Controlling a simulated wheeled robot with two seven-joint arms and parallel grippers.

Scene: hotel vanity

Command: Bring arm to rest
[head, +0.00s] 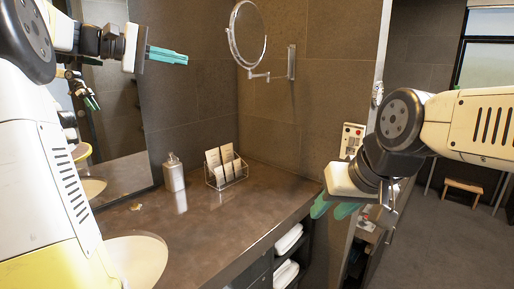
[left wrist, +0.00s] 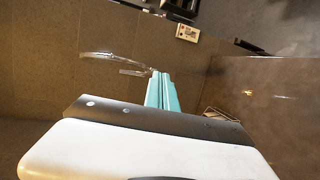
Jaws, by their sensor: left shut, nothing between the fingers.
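My right gripper (head: 334,208) hangs at the right, by the counter's front right corner. Its teal fingers point down and left. I cannot tell whether they are apart or closed, and no held object shows.
The dark counter (head: 200,222) has a basin (head: 140,262), a soap dispenser (head: 173,173) and a wire rack with cards (head: 226,167). A round mirror (head: 247,34) on a wall arm is right of my left gripper. Towels (head: 288,240) lie on shelves below. Open floor is at the right.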

